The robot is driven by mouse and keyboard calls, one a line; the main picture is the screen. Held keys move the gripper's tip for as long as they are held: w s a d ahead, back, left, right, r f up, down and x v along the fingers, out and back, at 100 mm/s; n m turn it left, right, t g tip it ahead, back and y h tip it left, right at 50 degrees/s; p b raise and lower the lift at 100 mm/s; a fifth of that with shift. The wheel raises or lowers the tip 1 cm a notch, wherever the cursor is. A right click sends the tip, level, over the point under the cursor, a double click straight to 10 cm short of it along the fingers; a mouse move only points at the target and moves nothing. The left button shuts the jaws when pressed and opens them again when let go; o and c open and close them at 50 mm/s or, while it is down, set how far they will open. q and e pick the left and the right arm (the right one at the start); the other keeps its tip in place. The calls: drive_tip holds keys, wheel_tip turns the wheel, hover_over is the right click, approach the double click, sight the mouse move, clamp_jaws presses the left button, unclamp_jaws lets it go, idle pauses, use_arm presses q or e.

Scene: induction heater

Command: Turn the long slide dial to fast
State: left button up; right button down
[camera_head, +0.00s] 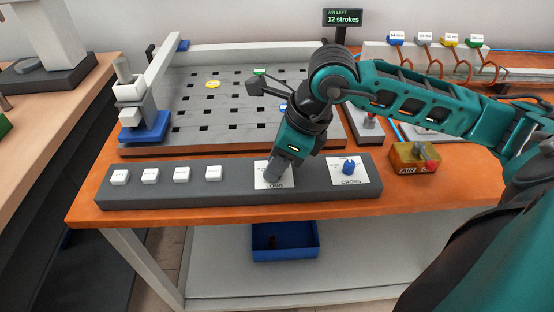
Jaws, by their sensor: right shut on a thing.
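The white plate marked LONG (262,183) is on the sloped front of the dark grey control panel (230,194). My right gripper (276,172) points down onto this plate and is shut on the long slide dial. The gripper covers the dial, so its knob and pointer direction are hidden. The fine print on the plate is too small to read. My left gripper is not in view.
Right of it is the blue CROSS dial (349,167). Several white buttons (150,175) line the panel's left part. A perforated plate (190,100) lies behind. A yellow AIR box (414,158) stands right. A display (342,17) reads "AIR LEFT 12 strokes".

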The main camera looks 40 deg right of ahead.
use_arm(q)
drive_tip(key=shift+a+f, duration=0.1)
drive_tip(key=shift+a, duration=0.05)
use_arm(e)
drive_tip(key=c, duration=0.9)
unclamp_jaws()
use_arm(q)
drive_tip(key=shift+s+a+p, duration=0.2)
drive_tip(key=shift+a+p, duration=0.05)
drive_tip(key=shift+p, duration=0.35)
use_arm(e)
drive_tip(key=v, duration=1.3)
drive_tip(key=shift+s+f, duration=0.1)
